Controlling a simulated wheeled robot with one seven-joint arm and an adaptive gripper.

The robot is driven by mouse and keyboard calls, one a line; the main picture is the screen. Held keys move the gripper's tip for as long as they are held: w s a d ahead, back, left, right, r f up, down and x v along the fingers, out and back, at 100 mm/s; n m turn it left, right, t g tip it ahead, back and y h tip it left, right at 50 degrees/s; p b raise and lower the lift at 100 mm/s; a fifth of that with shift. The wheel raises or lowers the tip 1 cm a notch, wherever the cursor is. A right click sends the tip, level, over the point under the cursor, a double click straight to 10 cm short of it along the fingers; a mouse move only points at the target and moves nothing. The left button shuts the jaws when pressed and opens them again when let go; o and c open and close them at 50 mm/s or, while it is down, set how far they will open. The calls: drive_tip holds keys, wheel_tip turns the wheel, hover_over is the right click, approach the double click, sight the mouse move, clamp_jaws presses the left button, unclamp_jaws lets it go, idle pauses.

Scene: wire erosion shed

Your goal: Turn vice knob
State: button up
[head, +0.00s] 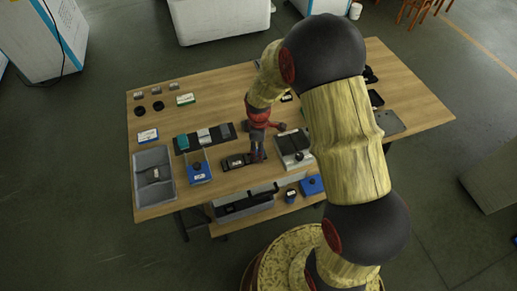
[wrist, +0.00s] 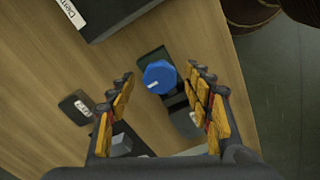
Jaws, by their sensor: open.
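A round blue knob (wrist: 159,77) with a white mark on its top shows in the wrist view, on a dark fixture (wrist: 154,55) on the wooden table. My gripper (wrist: 161,76) is open, with its yellow and black fingers on either side of the knob and a visible gap on both sides. In the head view my gripper (head: 257,157) points down at the right end of a small black device (head: 236,162) near the table's front edge. The blue knob cannot be made out there, and my gripper may hide it.
The wooden table (head: 224,87) carries a grey tray (head: 150,159) at the left and a blue box (head: 198,171). A grey-white box (head: 293,146) stands close to my gripper's right. The table's back middle is clear.

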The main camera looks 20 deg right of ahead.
drive_tip(key=shift+c, duration=0.4)
drive_tip(key=c, duration=1.1)
